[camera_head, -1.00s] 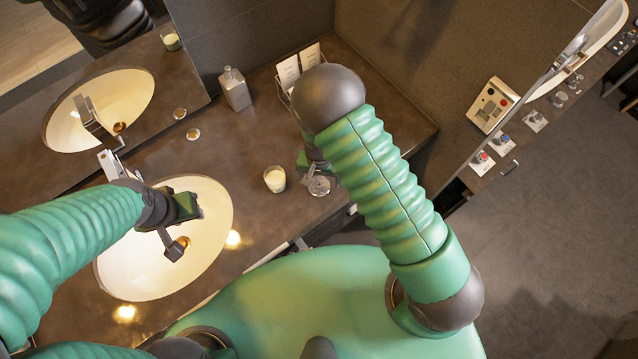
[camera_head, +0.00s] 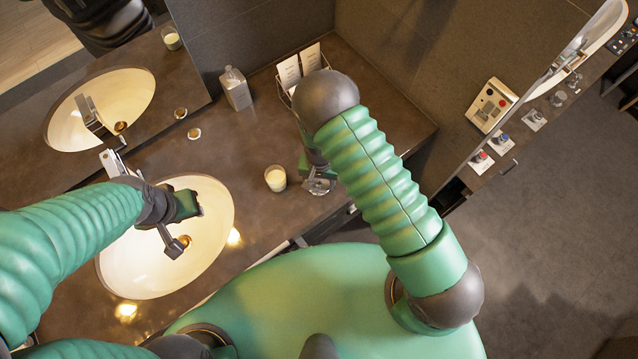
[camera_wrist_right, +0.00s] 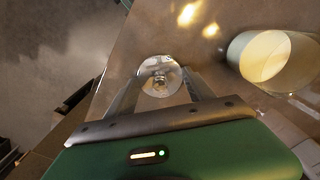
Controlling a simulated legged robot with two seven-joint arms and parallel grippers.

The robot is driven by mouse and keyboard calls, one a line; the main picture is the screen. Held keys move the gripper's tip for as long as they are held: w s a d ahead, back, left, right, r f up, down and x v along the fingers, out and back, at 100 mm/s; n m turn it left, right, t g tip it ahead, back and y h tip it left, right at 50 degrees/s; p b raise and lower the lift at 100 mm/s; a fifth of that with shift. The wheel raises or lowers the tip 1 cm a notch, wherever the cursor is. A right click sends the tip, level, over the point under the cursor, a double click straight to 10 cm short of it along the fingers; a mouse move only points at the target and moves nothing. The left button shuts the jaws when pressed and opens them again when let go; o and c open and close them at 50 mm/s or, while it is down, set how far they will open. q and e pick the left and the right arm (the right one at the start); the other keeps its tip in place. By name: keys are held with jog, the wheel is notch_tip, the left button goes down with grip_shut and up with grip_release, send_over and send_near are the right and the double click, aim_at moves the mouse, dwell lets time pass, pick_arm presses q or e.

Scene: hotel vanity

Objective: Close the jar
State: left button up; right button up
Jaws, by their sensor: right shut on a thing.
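The jar (camera_head: 275,178) is a small clear glass with pale cream contents and an open top, standing on the counter right of the sink. It also shows at the upper right of the right wrist view (camera_wrist_right: 272,56). A round clear lid with a knob (camera_wrist_right: 161,80) is between the fingers of my right gripper (camera_wrist_right: 160,92), which is shut on it. In the head view the lid (camera_head: 319,186) is just right of the jar, apart from it, partly hidden by my right gripper (camera_head: 317,176).
The sink (camera_head: 217,240) with its faucet (camera_head: 172,243) is at the left. A soap bottle (camera_head: 236,88) and a rack with cards (camera_head: 290,72) stand at the back. A small round item (camera_head: 194,133) lies near the mirror.

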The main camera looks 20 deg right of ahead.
aim_at(319, 184)
jog(key=shift+c, duration=0.4)
jog(key=shift+r+p, duration=0.45)
jog(key=shift+r, duration=0.05)
jog(key=r, duration=0.1)
jog(key=r+p, duration=0.2)
jog(key=shift+s+a, duration=0.15)
jog(key=shift+s, duration=0.1)
jog(key=s+a, duration=0.2)
jog(key=s, duration=0.2)
jog(key=s+a+p, duration=0.1)
jog(key=s+a, duration=0.1)
jog(key=s, duration=0.2)
jog(key=s+a+r, duration=0.1)
jog(key=s+a, duration=0.1)
jog(key=s, duration=0.2)
jog(key=shift+s+a, duration=0.35)
jog(key=shift+s+a+p, duration=0.3)
jog(key=shift+s, duration=0.2)
